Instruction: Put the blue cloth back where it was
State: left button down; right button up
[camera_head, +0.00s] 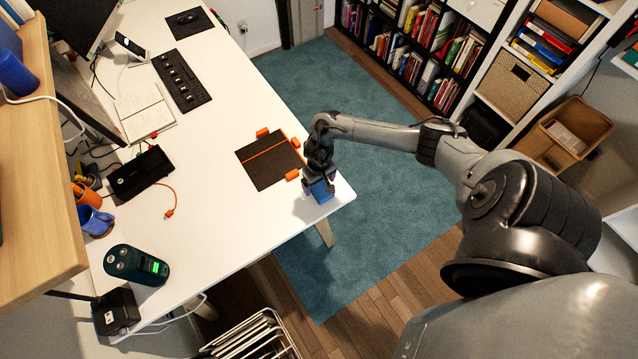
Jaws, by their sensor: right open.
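The blue cloth (321,191) shows as a small blue patch near the right corner of the white desk (215,215). My right gripper (317,182) is directly above it, pointing down, with its jaws open around or just over the cloth. The gripper hides part of the cloth, and I cannot tell whether they touch. My left gripper is not in view.
A dark mat (262,170) with orange pieces lies just left of my right gripper. A dark green device (137,264), a black box (139,172), a blue mug (95,221) and a keypad (181,80) stand further left. The desk's middle is clear.

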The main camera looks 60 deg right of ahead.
aim_at(319, 186)
notch_tip(319, 186, up, 10)
jog(key=p, duration=0.3)
jog(key=a+r+n+t+y, duration=0.1)
jog(key=a+n+t, duration=0.5)
jog(key=a, duration=1.6)
jog(key=s+r+n+g, duration=0.1)
jog(key=s+r+g, duration=0.1)
jog(key=s+r, duration=0.7)
jog(key=shift+s+a+r+n+h, duration=0.25)
jog(key=shift+s+n+h, duration=0.15)
jog(key=shift+s, duration=0.5)
